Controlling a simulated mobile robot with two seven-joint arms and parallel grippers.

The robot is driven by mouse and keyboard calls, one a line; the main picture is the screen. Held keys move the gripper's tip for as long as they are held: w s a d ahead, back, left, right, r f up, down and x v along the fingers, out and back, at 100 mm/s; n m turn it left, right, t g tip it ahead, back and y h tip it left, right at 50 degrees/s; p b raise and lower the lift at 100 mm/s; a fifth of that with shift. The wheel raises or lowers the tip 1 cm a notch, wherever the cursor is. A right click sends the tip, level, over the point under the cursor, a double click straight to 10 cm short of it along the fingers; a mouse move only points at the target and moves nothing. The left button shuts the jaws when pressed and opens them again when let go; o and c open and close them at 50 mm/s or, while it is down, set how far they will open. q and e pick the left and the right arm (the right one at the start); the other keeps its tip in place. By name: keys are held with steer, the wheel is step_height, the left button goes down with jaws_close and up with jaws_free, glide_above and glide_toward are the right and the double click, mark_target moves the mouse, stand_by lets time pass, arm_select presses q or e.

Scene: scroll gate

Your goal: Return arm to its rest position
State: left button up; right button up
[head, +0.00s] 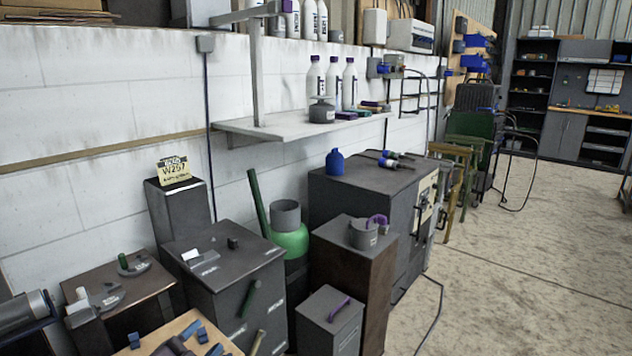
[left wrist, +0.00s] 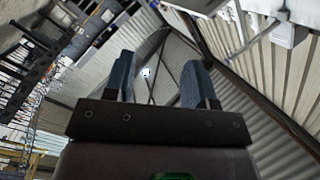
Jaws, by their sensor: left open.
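My left gripper (head: 203,340) appears low in the head view, dark with bluish fingers, over a light wooden surface and partly cut off by the bottom edge. In the left wrist view, its two blue-grey fingers (left wrist: 157,82) stand well apart above a dark palm bar with screws. Nothing is between them, and they point up toward the roof and the corrugated wall. No held object shows. My right gripper is not in the head view.
Dark cabinets and pedestals (head: 235,256) crowd the lower left and middle. A wall shelf (head: 290,126) with bottles hangs above. A green cylinder (head: 291,241) stands between pedestals. The concrete floor (head: 530,255) at right is open, with a cable along it.

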arm_select(q)
steer(key=s+a+f+n+g+y, duration=0.2)
steer(key=s+f+n, duration=0.2)
steer(key=s, duration=0.5)
steer(key=s+a+f+n+g+y+p, duration=0.1)
steer(key=s+f+n, duration=0.3)
steer(key=s+f, duration=0.4)
steer(key=s+a+f+n+g+y+p, duration=0.1)
steer(key=s+a+f+n+g+y, duration=0.1)
steer(key=s+f, duration=0.4)
steer(key=s+a+n+y, duration=0.1)
steer(key=s+n, duration=0.1)
steer(key=s, duration=0.2)
steer(key=shift+s+a+f+g, duration=0.15)
steer(key=shift+s+f+g, duration=0.05)
steer(key=shift+g, duration=0.2)
